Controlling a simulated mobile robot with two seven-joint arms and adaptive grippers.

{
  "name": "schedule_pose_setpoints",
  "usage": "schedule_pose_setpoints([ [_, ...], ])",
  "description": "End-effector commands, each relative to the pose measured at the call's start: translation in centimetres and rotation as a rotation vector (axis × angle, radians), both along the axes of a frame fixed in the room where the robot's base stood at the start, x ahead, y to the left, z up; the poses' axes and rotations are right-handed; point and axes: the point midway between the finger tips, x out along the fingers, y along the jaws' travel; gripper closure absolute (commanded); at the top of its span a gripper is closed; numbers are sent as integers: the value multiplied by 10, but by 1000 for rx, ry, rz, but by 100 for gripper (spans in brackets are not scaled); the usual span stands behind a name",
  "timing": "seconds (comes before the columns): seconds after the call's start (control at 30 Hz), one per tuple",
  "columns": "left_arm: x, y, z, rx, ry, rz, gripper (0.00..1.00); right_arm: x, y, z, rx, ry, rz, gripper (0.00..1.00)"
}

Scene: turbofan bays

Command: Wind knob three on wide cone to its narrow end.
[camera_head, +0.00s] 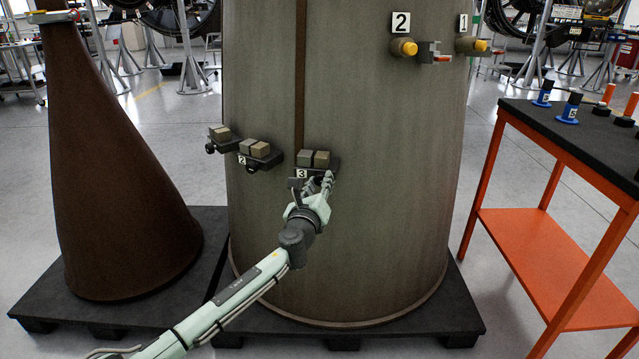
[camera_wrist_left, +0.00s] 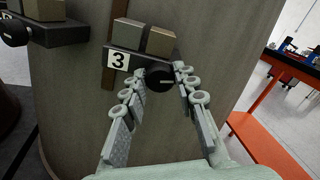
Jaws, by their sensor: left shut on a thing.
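The wide cone (camera_head: 385,235) is the big grey-brown body in the middle of the head view. A black bracket (camera_head: 332,167) with two blocks (camera_head: 313,158) and a label "3" (camera_head: 300,173) sits on its front. Knob three (camera_wrist_left: 159,78) is a round black knob under that bracket in the left wrist view. My left gripper (camera_head: 318,184) is at the knob, one finger on each side, and is shut on it. The fingers hide most of the knob in the head view. I cannot make out any scale or mark on the knob. My right gripper is not in view.
Bracket "2" (camera_head: 262,161) and another bracket (camera_head: 213,147) are close to the left. Yellow-ended knobs "2" (camera_head: 405,47) and "1" (camera_head: 472,46) are higher up. A narrower brown cone (camera_head: 110,190) stands left. An orange table (camera_head: 530,240) stands right.

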Motion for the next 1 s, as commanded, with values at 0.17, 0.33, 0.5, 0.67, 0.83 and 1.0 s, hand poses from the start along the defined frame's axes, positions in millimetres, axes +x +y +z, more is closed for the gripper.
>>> schedule_pose_setpoints([
  [0.17, 1, 1, 4, 123, -29, 3, 100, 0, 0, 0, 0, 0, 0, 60],
  [0.33, 2, 1, 4, 206, -46, 3, 100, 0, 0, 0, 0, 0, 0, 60],
  [0.5, 1, 1, 4, 255, -54, 3, 100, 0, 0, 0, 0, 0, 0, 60],
  [0.67, 2, 1, 4, 275, -58, 4, 100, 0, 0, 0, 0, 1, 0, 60],
  [0.83, 2, 1, 4, 281, -60, 4, 100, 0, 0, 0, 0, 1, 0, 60],
  [1.0, 2, 1, 4, 281, -60, 4, 100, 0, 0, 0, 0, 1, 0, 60],
])
